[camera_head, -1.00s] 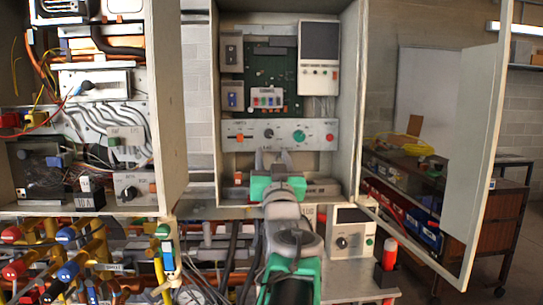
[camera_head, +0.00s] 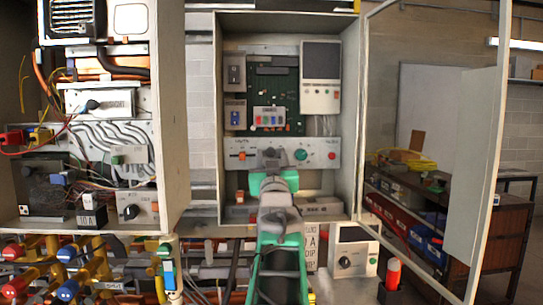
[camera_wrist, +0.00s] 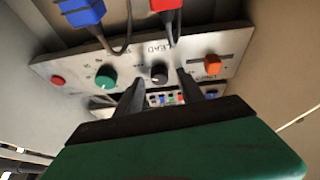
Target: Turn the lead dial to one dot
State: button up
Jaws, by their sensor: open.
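The lead dial (camera_wrist: 159,72) is a small black knob beside the printed word LEAD on a pale control panel (camera_wrist: 130,68) in the wrist view. My gripper (camera_wrist: 160,88) is open, with one dark fingertip on each side of the dial in that picture. I cannot tell whether the fingers touch it. In the head view my gripper (camera_head: 270,158) is in front of the panel (camera_head: 318,147) and hides most of the dial. The dot marks and the dial's pointer are too small to read.
A green dial (camera_wrist: 106,77) and red button (camera_wrist: 58,80) sit on one side of the lead dial, an orange slider knob (camera_wrist: 212,64) on the other. Blue (camera_wrist: 83,12) and red (camera_wrist: 166,5) plugs with cables are close by. The cabinet door (camera_head: 478,150) stands open at right.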

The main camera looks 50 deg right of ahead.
jog(key=shift+c, duration=0.6)
grip_shut()
